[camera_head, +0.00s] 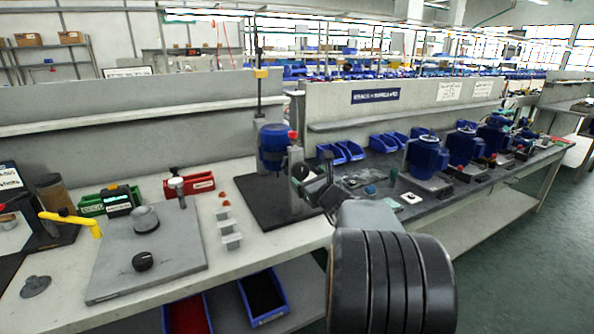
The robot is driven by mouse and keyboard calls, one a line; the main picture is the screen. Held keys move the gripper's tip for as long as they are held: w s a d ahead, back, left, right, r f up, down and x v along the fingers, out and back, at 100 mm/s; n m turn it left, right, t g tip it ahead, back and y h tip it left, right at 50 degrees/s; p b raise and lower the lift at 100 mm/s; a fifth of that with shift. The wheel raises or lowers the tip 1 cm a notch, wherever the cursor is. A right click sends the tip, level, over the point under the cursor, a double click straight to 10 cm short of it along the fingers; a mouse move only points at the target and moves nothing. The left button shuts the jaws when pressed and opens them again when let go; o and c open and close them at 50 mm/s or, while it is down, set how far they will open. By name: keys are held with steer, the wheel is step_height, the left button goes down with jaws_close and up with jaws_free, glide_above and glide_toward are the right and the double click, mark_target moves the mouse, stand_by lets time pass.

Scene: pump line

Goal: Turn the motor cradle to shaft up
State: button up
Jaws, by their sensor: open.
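The motor cradle, with a grey upright stand (297,158), stands on a black base plate (262,208) at the middle of the bench. A blue motor (272,147) is held at its left side, above the plate. A red knob (292,134) shows at the motor's right. My gripper (308,178) is just in front of the stand, low and to the right of the motor. It is small and partly hidden by my own wrist, and its jaws look apart. I cannot tell whether it touches the cradle. The motor's shaft cannot be made out.
Several blue motors (427,156) line the bench to the right. Blue bins (262,297) sit on the shelf below.

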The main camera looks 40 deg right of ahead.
steer(key=w+d, duration=0.1)
steer(key=w, duration=0.6)
steer(key=shift+w, duration=0.3)
